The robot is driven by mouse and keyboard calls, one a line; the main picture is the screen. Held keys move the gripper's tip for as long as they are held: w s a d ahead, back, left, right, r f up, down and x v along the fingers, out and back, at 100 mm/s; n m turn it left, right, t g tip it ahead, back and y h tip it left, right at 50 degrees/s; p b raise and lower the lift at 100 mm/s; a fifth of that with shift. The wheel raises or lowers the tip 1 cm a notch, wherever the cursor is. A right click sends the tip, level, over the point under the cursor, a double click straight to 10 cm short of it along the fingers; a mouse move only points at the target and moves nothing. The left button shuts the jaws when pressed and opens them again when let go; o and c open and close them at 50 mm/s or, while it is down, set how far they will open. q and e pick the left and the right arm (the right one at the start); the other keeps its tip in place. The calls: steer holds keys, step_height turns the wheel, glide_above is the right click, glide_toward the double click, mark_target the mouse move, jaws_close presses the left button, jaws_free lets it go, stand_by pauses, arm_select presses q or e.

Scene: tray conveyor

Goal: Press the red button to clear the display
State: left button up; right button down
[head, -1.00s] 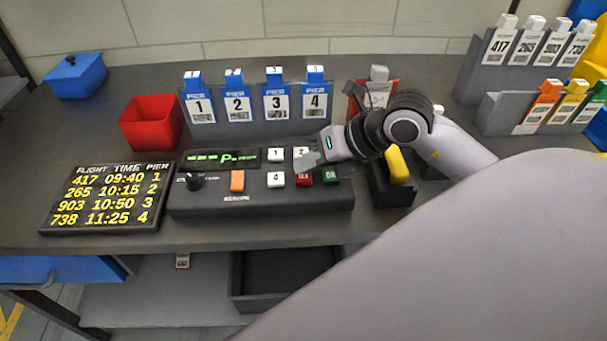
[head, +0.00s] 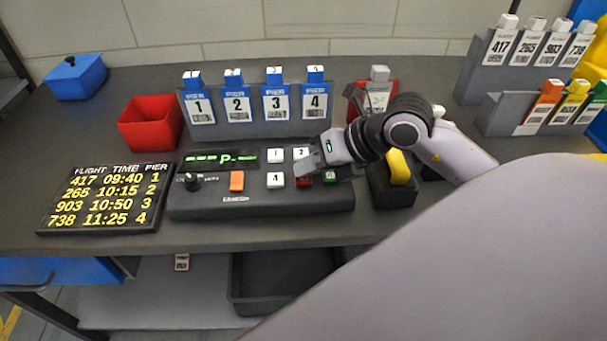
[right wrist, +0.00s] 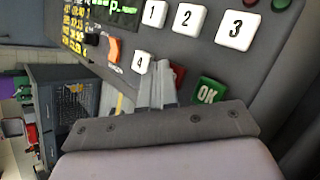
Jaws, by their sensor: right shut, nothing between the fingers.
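The dark control panel (head: 265,203) lies on the table with white number keys, an orange switch (head: 237,181) and a green OK button (head: 330,177). Its display (head: 220,157) shows green dashes and a "P". The red button (head: 303,182) sits between the white 4 key and the OK button, partly covered by my right gripper (head: 306,166). My right gripper is shut and empty, its tips over or beside the red button; contact cannot be told. In the right wrist view, the red button (right wrist: 179,74) shows just behind the fingers (right wrist: 157,84). My left gripper is out of view.
A flight board (head: 105,198) lies left of the panel. Behind are a red bin (head: 150,123) and a rack with blue pier tags (head: 236,105). A yellow object in a black holder (head: 392,195) stands just right of the panel.

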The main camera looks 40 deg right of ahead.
mark_target(310, 179)
steer(key=shift+r+p, duration=0.55)
steer(key=shift+r, duration=0.25)
steer(key=shift+r+p, duration=1.9)
steer(key=shift+r, duration=0.7)
steer(key=shift+s+d+f, duration=0.1)
